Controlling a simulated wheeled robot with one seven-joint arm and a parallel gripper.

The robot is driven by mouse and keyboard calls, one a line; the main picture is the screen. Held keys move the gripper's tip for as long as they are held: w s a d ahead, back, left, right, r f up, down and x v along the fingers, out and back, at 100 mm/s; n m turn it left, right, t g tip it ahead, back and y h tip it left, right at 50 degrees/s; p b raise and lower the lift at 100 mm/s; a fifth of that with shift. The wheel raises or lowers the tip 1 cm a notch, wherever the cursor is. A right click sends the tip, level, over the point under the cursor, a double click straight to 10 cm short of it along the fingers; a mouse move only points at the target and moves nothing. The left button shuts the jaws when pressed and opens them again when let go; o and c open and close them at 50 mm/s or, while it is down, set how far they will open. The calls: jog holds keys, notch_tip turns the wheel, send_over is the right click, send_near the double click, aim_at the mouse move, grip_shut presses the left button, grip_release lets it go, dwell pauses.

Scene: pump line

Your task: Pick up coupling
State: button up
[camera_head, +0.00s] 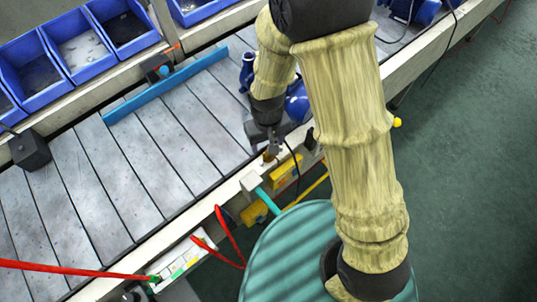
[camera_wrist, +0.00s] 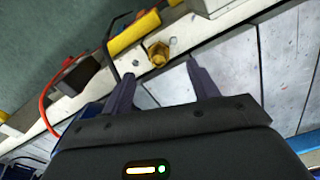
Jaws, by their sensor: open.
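The coupling, a small brass-coloured fitting (camera_wrist: 158,52), sits on the pale rail along the conveyor's edge in the wrist view. My gripper (camera_wrist: 160,71) is open, with its two dark fingers spread and nothing between them. The coupling lies just beyond the fingertips, roughly centred between them, and appears apart from both. In the head view my gripper (camera_head: 270,147) points down over the rail, and a bit of the brass coupling (camera_head: 268,156) shows at its tips. The arm and gripper hide part of this area there.
A yellow block (camera_head: 286,171) and a teal-handled tool (camera_head: 266,199) are close to the gripper. A blue pump (camera_head: 297,102) stands behind it. A blue bar (camera_head: 165,85) crosses the slatted conveyor (camera_head: 110,180). Blue bins (camera_head: 78,50) line the far side. Red cables (camera_head: 228,235) hang at the near edge.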

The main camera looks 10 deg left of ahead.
jog(key=shift+f, duration=0.7)
jog(key=shift+f, duration=0.1)
jog(key=shift+w+d+f, duration=0.1)
jog(key=shift+f, duration=2.45)
jog(key=c, duration=1.1)
jog(key=shift+r, duration=0.15)
